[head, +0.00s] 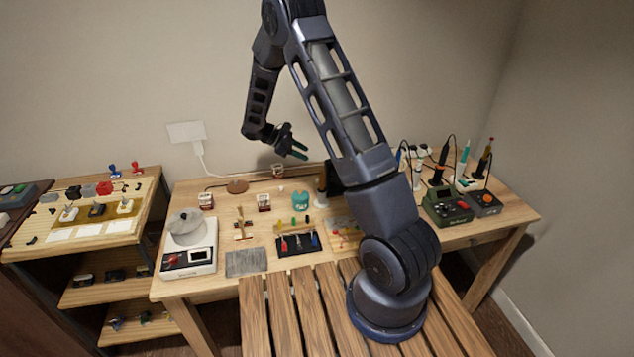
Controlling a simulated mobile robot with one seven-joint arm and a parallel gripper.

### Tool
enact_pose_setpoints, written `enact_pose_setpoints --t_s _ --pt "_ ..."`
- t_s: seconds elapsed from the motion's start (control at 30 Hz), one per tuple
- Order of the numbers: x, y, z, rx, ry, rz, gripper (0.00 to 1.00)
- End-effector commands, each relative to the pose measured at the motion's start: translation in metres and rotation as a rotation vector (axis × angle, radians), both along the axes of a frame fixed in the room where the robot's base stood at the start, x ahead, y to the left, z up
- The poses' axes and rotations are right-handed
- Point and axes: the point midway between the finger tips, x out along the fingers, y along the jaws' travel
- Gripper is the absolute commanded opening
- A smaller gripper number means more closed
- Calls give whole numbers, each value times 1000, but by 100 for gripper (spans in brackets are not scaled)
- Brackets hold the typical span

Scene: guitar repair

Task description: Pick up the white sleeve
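I cannot single out the white sleeve for certain; at this size several small pale items show on the workbench (262,207). A tiny white piece (281,188) lies near the back middle of the bench. My gripper (304,153) is in the air above the back of the bench, near the wall, pointing to the right and slightly down. Its dark, green-tinted fingers are apart with nothing visible between them. My arm hides part of the bench's right half.
A white scale (197,260) with a round grey top stands at the bench's left. A grey pad (246,263) and a black tool mat (296,247) lie in front. Green soldering equipment (446,208) with upright tools stands right. A shelf unit (81,240) is at far left.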

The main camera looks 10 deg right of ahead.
Motion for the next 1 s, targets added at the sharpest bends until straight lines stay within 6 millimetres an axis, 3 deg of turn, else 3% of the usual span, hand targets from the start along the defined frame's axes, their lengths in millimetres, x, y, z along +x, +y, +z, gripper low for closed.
enact_pose_setpoints --t_s 0.2,0.4,0.67,1.0 --pt "20 22 -62 -108 96 118 40" --pt "30 37 -105 -184 157 203 40" --pt "34 41 -124 -217 182 239 40" --pt "35 4 -139 -218 183 237 40"
